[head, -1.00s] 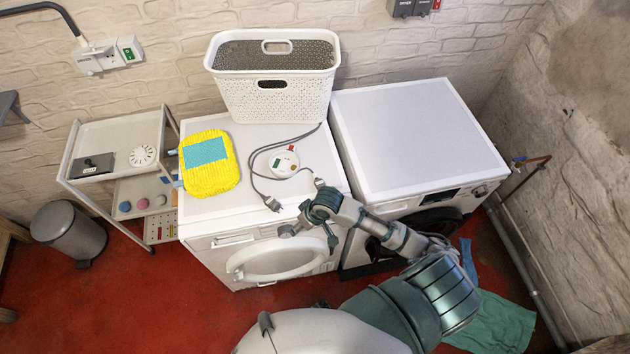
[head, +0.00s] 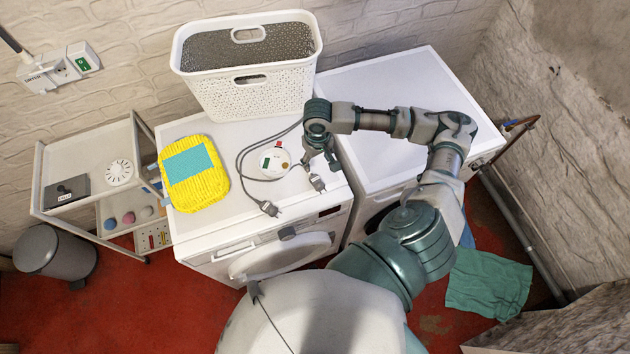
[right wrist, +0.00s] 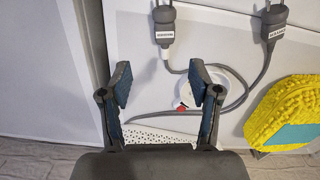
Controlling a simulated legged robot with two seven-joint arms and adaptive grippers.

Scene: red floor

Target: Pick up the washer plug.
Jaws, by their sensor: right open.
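Two grey plugs on grey cables lie on the white washer top (head: 225,220). One plug (head: 318,183) is near the right front edge, just in front of my right gripper (head: 320,162). The other plug (head: 269,208) is at the front edge further left. In the right wrist view, the nearer plug (right wrist: 164,28) and the other plug (right wrist: 275,20) carry white labels too small to read surely. My right gripper, also in the right wrist view (right wrist: 160,82), is open and empty above the top, with the nearer plug beyond its fingertips. My left gripper is not in view.
A white round device (head: 274,162) sits between the cables. A wall socket (head: 60,70) is far left.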

